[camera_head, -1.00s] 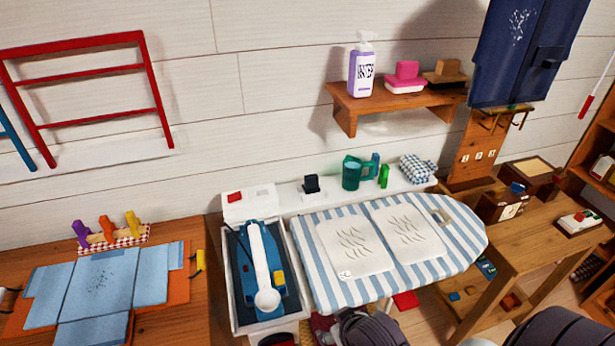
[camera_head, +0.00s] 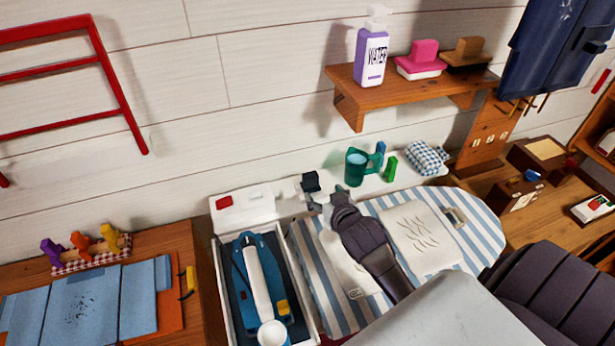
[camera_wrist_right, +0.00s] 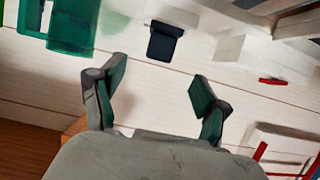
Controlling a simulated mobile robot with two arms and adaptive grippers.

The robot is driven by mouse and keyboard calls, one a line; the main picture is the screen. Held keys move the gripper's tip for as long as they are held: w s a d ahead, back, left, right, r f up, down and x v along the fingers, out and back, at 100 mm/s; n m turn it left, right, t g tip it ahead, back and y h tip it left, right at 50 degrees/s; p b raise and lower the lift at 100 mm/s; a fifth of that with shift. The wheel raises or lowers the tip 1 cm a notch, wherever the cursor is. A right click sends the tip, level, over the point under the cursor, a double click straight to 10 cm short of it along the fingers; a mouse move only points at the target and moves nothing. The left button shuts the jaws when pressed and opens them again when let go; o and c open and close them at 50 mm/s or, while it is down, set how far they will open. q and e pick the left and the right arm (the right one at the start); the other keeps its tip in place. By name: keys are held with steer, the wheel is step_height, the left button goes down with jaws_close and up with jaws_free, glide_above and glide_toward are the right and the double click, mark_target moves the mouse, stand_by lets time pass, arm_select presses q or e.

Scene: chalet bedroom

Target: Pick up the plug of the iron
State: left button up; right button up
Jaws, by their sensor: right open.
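A small black block, seemingly the iron's plug (camera_head: 311,181), stands at the white ledge behind the ironing board. It also shows in the right wrist view (camera_wrist_right: 165,44), beyond the fingertips and roughly between them. The blue and white iron (camera_head: 262,285) lies in a white tray left of the board. My right gripper (camera_head: 324,200) reaches over the board with its fingers just in front of the plug. In the wrist view the right gripper (camera_wrist_right: 158,82) is open and empty, apart from the plug. My left gripper is out of view.
A teal cup (camera_head: 356,167), a green block (camera_head: 390,169) and a checked cloth bundle (camera_head: 427,157) stand right of the plug. A white box with a red switch (camera_head: 224,202) is to its left. A wooden shelf (camera_head: 400,95) juts out above.

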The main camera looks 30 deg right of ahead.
mark_target(312, 180)
steer(key=x, duration=0.5)
steer(key=shift+w, duration=0.1)
steer(key=shift+w+d+f, duration=0.1)
steer(key=shift+w+f, duration=0.05)
steer(key=shift+w, duration=0.2)
steer(key=shift+w+d+p, duration=0.15)
steer(key=shift+w+p, duration=0.55)
steer(key=shift+w, duration=0.1)
steer(key=x, duration=0.3)
steer(key=shift+w+f, duration=0.25)
steer(key=shift+f, duration=0.15)
steer(key=shift+s+r, duration=0.1)
steer(key=shift+c, duration=0.5)
steer(key=c, duration=1.1)
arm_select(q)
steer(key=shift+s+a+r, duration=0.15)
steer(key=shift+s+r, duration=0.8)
arm_select(e)
steer(key=shift+c, duration=0.3)
